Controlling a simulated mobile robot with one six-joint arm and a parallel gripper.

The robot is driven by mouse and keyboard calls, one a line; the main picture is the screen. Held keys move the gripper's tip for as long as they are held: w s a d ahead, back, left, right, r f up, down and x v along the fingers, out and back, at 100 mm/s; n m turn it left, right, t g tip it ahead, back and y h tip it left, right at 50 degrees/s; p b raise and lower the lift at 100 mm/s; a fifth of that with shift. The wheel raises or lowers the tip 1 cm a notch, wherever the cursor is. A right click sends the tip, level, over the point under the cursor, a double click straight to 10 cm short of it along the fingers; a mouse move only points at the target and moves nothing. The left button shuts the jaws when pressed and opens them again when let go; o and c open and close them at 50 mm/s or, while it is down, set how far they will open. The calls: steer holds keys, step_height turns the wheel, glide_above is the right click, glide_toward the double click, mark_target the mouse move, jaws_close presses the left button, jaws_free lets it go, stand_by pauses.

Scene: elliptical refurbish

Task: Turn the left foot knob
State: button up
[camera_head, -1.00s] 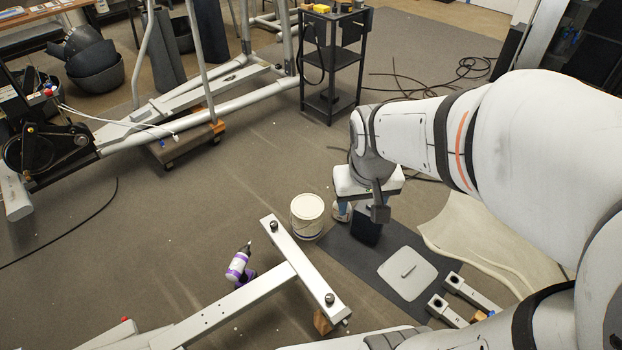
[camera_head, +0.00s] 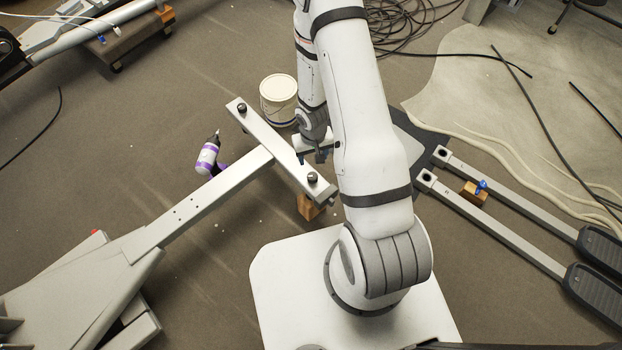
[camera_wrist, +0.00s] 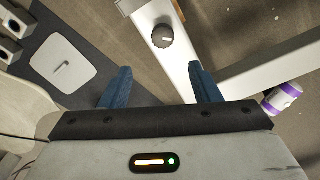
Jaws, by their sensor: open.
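A pale crossbar (camera_head: 268,138) on a long metal beam (camera_head: 205,192) carries two dark round knobs. The far knob (camera_head: 242,107) sits near the bucket end. The near knob (camera_head: 312,177) sits close to the other end. My gripper (camera_head: 316,158) hangs over the crossbar just beyond the near knob, open and empty. In the wrist view one knob (camera_wrist: 163,36) with a pale mark on top shows ahead of my open blue fingers (camera_wrist: 160,70), apart from them. It appears to be the near knob. The far knob is not visible in the wrist view.
Two long pedal bars (camera_head: 500,215) lie at the right. A dark mat (camera_head: 408,140) is behind my arm.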

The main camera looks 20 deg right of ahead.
mark_target(312, 176)
steer(key=f, duration=0.3)
steer(key=shift+s+a+f+b, duration=0.15)
steer(key=shift+s+b, duration=0.2)
step_height(312, 176, down, 7)
steer(key=b, duration=0.7)
steer(key=shift+f, duration=0.2)
steer(key=c, duration=0.9)
steer(key=shift+a, duration=0.2)
steer(key=shift+c, duration=0.4)
steer(key=shift+d, duration=0.1)
